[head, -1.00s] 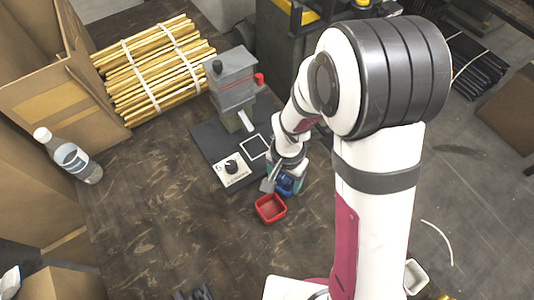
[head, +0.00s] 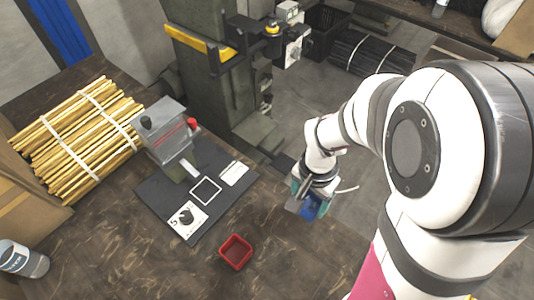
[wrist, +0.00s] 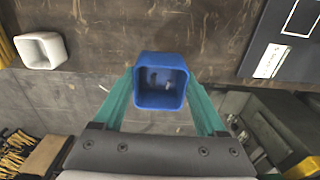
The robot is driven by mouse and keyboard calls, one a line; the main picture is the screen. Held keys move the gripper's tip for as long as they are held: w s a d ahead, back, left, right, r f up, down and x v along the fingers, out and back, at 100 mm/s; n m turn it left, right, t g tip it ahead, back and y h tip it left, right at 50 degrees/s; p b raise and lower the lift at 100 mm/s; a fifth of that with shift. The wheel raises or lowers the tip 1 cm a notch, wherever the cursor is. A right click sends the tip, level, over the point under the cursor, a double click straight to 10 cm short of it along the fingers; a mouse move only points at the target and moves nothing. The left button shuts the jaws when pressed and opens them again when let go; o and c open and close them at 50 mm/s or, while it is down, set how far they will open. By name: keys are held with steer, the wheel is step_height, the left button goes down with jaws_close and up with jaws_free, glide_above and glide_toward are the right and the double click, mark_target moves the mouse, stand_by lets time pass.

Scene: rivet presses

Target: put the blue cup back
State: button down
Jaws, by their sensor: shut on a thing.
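The blue cup (wrist: 162,82) is a square, open-topped cup. In the wrist view it sits between the two green fingers of my gripper (wrist: 161,100), which are shut on it. Small dark and light bits show inside it. In the head view my gripper (head: 312,200) holds the blue cup (head: 309,212) right of the press, near the table's edge. The gripper partly hides the cup there. I cannot tell its exact height above the table.
A red square cup (head: 236,252) stands on the table in front of the press (head: 168,135) and its dark base plate (head: 150,193). A white cup (wrist: 41,50) shows at the upper left of the wrist view. Bundled sticks (head: 75,140) and a bottle (head: 22,258) are at left.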

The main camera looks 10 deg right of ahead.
steer(key=w+a+f, duration=0.1)
steer(key=a, duration=0.1)
steer(key=w+a+f, duration=0.1)
steer(key=a+f, duration=0.1)
steer(key=a, duration=0.1)
steer(key=w+a+f, duration=0.1)
steer(key=a+f, duration=0.1)
steer(key=shift+a, duration=0.3)
step_height(320, 180, down, 3)
steer(key=shift+a+f, duration=0.1)
steer(key=shift+f, duration=0.45)
steer(key=shift+f, duration=0.15)
jaws_free()
step_height(320, 180, up, 11)
steer(key=s+d+r+n+y, duration=0.1)
steer(key=s+r, duration=0.3)
steer(key=s, duration=0.4)
steer(key=s+d+r+n+y, duration=0.1)
steer(key=s+r+n, duration=0.1)
steer(key=s+r, duration=0.3)
steer(key=s, duration=0.4)
steer(key=shift+s+r+g, duration=0.15)
steer(key=shift+s+g, duration=0.1)
steer(key=shift+g, duration=0.05)
